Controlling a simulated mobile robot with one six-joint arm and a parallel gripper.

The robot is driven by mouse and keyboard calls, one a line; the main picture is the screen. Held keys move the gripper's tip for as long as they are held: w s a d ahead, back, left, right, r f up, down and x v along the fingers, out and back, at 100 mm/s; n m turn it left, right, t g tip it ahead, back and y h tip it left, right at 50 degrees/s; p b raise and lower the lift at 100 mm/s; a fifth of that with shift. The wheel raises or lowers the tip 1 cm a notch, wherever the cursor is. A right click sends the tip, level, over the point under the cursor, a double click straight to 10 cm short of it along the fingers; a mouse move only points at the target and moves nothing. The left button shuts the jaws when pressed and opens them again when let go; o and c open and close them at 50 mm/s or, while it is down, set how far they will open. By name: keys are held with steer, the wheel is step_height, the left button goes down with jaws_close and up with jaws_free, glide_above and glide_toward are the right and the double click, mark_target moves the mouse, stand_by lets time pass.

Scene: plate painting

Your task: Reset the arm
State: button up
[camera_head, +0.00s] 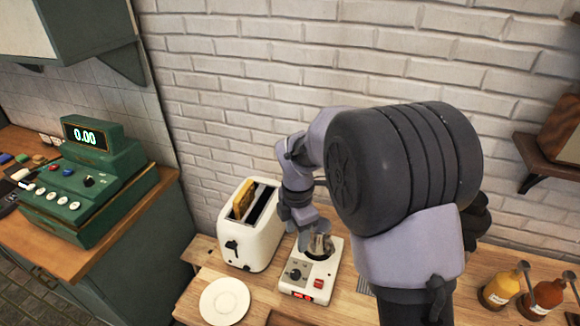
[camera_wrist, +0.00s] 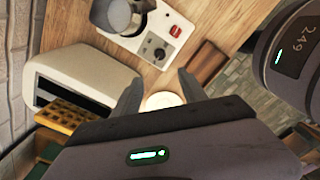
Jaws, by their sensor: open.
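My arm's large dark joint and grey links fill the right middle of the head view. My gripper (camera_head: 303,228) hangs at the arm's left end, above the counter between the toaster and the small white burner; its fingers are hard to make out there. In the wrist view my gripper (camera_wrist: 160,88) has two grey fingers spread apart with nothing held between them. A white plate (camera_head: 224,301) lies on the wooden counter, apart from the gripper. In the wrist view the plate (camera_wrist: 162,100) shows beyond the fingers, partly hidden by the gripper body.
The white toaster (camera_head: 252,246) holds bread (camera_head: 244,200). The white burner (camera_head: 320,282) carries a metal pot (camera_head: 319,246). Yellow (camera_head: 498,290) and reddish-brown (camera_head: 543,297) bottles stand at right. A green cash register (camera_head: 90,190) sits at left. A brick wall (camera_head: 240,80) rises behind.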

steer(key=s+d+f+m+t+y+b, duration=0.1)
steer(key=s+d+m+t+b, duration=0.2)
steer(key=s+m+b, duration=0.6)
steer(key=s+d+f+m+t+y+b, duration=0.1)
steer(key=s+d+m+t+b, duration=0.1)
steer(key=s+m+b, duration=0.8)
steer(key=s+d+m, duration=0.1)
steer(key=s+m, duration=0.3)
steer(key=m, duration=0.4)
steer(key=shift+s+t, duration=0.2)
steer(key=shift+t, duration=0.2)
